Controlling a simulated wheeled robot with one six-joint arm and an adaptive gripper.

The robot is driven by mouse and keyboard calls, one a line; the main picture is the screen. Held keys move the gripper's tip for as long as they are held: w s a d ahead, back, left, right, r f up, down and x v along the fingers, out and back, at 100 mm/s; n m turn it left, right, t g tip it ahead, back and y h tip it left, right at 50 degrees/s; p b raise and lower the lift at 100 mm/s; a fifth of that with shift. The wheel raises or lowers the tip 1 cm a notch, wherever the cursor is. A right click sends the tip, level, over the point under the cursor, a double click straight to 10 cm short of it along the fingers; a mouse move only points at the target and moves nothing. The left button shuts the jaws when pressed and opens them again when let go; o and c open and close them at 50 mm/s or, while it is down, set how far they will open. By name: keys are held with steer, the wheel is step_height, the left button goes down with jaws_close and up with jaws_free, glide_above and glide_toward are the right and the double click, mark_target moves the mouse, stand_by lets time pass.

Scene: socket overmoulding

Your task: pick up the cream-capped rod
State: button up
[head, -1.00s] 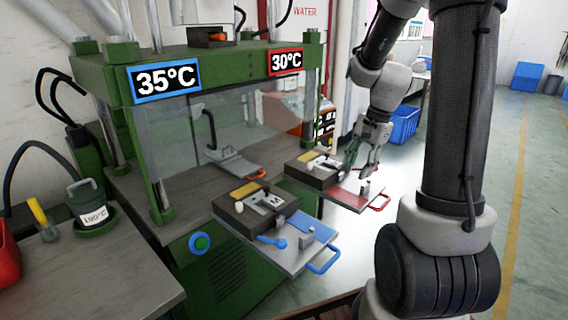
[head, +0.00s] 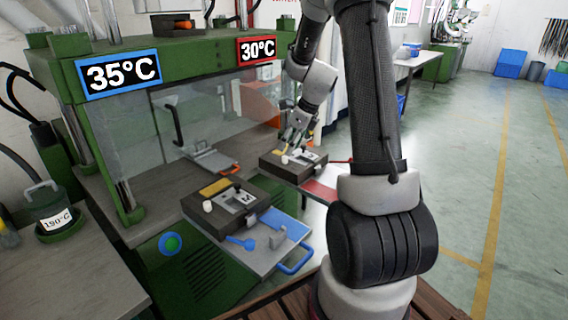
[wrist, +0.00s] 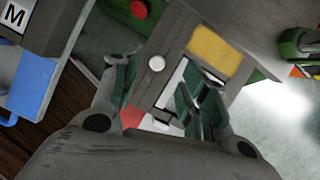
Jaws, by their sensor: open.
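A round cream cap (wrist: 156,63), seen from above, stands on the grey-brown mould block (wrist: 227,54) with the red tray. It also shows in the head view (head: 284,159); I cannot see a rod below it. A similar pale cap (head: 208,206) stands on the mould block with the blue tray. My gripper (head: 293,140) is above the red-tray block. In the wrist view my gripper (wrist: 160,90) has its two green-padded fingers spread wide, with nothing between them. The cap shows between and beyond the fingers, apparently not touched.
The green press (head: 100,140) stands behind, with a 35°C sign (head: 118,74) and a 30°C sign (head: 257,50). The blue tray (head: 265,250) has a blue handle (head: 295,259). A yellow plate (wrist: 215,47) lies on the red-tray block. Floor at right is open.

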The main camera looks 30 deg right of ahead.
mark_target(285, 156)
steer(key=x, duration=0.5)
steer(key=shift+s+f, duration=0.15)
steer(key=shift+s, duration=0.1)
jaws_close()
